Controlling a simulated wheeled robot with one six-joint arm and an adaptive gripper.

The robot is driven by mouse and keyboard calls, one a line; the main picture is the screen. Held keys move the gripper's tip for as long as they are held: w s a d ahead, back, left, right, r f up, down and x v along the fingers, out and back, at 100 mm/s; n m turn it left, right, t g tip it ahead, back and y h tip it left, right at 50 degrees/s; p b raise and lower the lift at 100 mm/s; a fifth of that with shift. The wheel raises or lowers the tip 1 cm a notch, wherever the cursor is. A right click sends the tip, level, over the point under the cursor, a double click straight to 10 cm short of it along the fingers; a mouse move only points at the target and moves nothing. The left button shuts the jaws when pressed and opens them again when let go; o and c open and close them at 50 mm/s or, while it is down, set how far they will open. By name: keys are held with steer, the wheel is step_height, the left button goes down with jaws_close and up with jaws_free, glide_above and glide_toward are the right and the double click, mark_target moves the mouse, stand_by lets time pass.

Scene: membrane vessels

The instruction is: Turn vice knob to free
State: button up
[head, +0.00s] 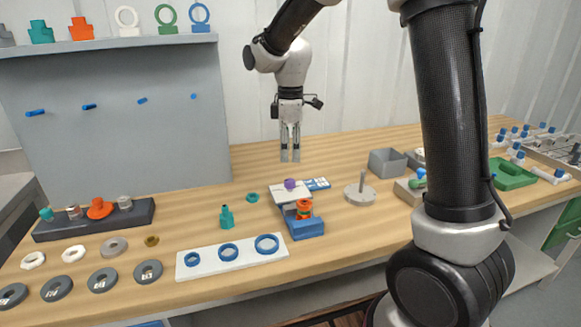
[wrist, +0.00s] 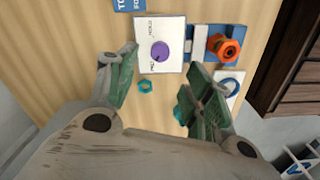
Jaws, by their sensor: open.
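The purple vice knob (head: 290,184) sits on a white plate (head: 283,195) on the wooden bench. In the wrist view the knob (wrist: 160,51) stands on the plate (wrist: 165,28), which carries small lettering at two marks, too small to read surely. The blue vice (head: 306,229) stands beside the plate, with an orange fitting (head: 304,207) on it; this also shows in the wrist view (wrist: 226,48). My gripper (head: 290,160) is open, pointing down above the knob and apart from it. In the wrist view its fingers (wrist: 166,68) spread to either side, with nothing between them.
A teal nut (head: 253,197) and a teal fitting (head: 226,216) lie left of the plate. A white board with blue rings (head: 200,268) is in front. A grey post on a round base (head: 360,194) and a grey bin (head: 388,161) stand to the right.

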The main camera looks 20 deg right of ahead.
steer(key=shift+r, duration=1.5)
steer(key=s+d+r+m+t, duration=0.1)
steer(key=s+d+m, duration=0.3)
steer(key=s, duration=0.5)
steer(key=s+d+r+m+t, duration=0.2)
steer(key=s+d+m, duration=0.3)
steer(key=s, duration=0.3)
steer(key=s+d+r+m+t, duration=0.1)
steer(key=s+d+r+m, duration=0.1)
steer(key=s+d+m, duration=0.3)
steer(key=shift+s+d+r, duration=0.25)
steer(key=shift+s+d, duration=0.05)
steer(key=shift+s, duration=2)
